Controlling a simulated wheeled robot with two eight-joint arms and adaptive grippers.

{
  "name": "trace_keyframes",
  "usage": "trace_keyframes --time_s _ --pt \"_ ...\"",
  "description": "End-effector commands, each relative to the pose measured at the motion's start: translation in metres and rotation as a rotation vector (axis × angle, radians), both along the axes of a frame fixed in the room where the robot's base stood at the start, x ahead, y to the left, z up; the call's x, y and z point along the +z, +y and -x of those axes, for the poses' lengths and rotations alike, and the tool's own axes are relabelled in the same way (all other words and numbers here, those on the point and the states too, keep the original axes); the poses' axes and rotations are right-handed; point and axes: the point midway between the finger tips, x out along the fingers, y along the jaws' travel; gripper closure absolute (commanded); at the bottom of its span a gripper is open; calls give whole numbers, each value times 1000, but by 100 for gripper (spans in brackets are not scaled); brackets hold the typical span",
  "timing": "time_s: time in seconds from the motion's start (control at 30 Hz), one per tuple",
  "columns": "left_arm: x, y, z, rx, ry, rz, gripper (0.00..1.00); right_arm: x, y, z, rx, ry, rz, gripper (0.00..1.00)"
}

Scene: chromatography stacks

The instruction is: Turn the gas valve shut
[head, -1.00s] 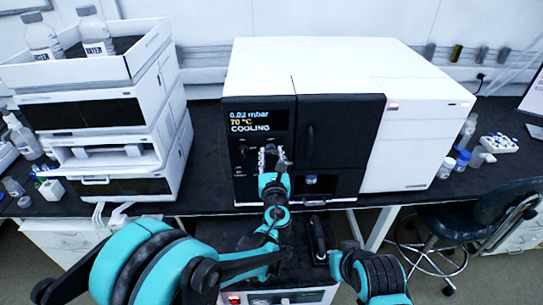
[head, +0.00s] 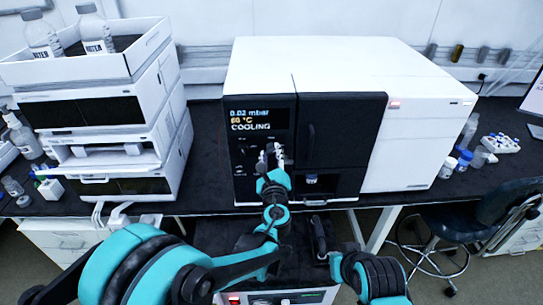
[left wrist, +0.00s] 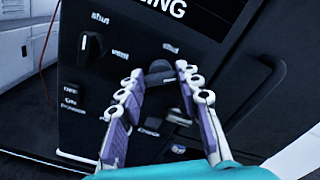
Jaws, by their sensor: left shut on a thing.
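My left gripper (head: 273,153) is at the lower part of the black control panel on the white instrument (head: 315,65) in the head view. In the left wrist view its two fingers (left wrist: 172,70) are shut on a dark knob (left wrist: 168,82), one finger on each side. A small, blurred label sits above this knob. A second dark knob (left wrist: 91,47) stands to its left, with "shut" and "vent" printed beside it; it is not touched. Part of the held knob is hidden by the fingers. My right gripper is not seen.
The display (head: 253,118) reads a pressure in mbar, about 60 °C and COOLING. Stacked white modules (head: 100,120) stand to the left, and small bottles (head: 460,162) to the right.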

Motion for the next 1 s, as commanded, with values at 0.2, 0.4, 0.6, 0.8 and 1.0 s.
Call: trace_keyframes --time_s 0.2,0.4,0.6,0.8,1.0 --pt "-1 1 0 0 0 203 95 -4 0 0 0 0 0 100" --pt "-2 1 0 0 0 393 95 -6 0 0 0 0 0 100" --pt "-3 2 0 0 0 578 95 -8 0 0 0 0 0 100" --pt "-3 2 0 0 0 740 95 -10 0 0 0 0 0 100" --pt "-4 2 0 0 0 858 95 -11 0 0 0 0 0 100"
